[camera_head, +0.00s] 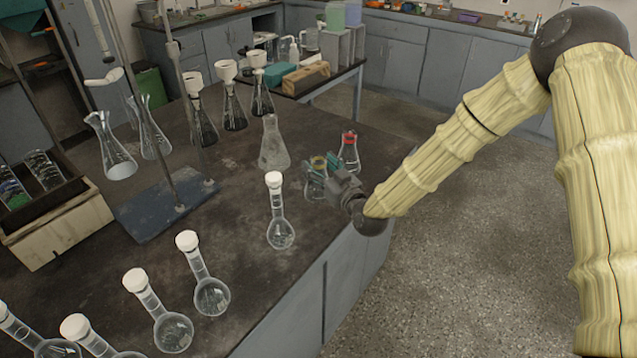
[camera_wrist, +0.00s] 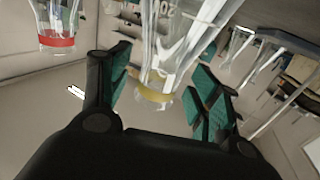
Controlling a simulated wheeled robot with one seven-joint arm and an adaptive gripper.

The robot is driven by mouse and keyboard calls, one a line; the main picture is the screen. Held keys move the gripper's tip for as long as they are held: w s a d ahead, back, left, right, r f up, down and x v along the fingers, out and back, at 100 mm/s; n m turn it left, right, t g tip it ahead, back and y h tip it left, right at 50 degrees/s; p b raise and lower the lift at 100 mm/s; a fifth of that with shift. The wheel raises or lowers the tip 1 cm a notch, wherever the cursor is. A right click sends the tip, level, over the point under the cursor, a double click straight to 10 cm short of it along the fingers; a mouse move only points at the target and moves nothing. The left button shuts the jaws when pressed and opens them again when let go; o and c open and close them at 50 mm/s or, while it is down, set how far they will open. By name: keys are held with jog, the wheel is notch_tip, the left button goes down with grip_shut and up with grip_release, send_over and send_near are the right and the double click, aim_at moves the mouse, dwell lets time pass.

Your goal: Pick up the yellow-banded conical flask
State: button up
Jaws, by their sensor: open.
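The yellow-banded conical flask (camera_head: 316,184) stands on the dark bench top near its right edge, partly hidden behind my gripper (camera_head: 326,170). In the wrist view the flask (camera_wrist: 156,88) appears upside down, with its yellow band at the neck. In that view my gripper (camera_wrist: 160,92) is open, with one green-padded finger on each side of the yellow-banded neck. A gap shows between the neck and both pads. Whether the pads touch it elsewhere cannot be told.
A red-banded flask (camera_head: 349,153) stands just behind and to the right; it also shows in the wrist view (camera_wrist: 56,38). A cloudy flask (camera_head: 273,145) is behind left. A white-capped volumetric flask (camera_head: 280,229) is at the front left. Several more flasks and a metal stand (camera_head: 178,190) are farther left.

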jog(key=shift+w+a, duration=0.2)
jog(key=shift+w, duration=0.25)
grip_shut()
jog(key=shift+r, duration=0.1)
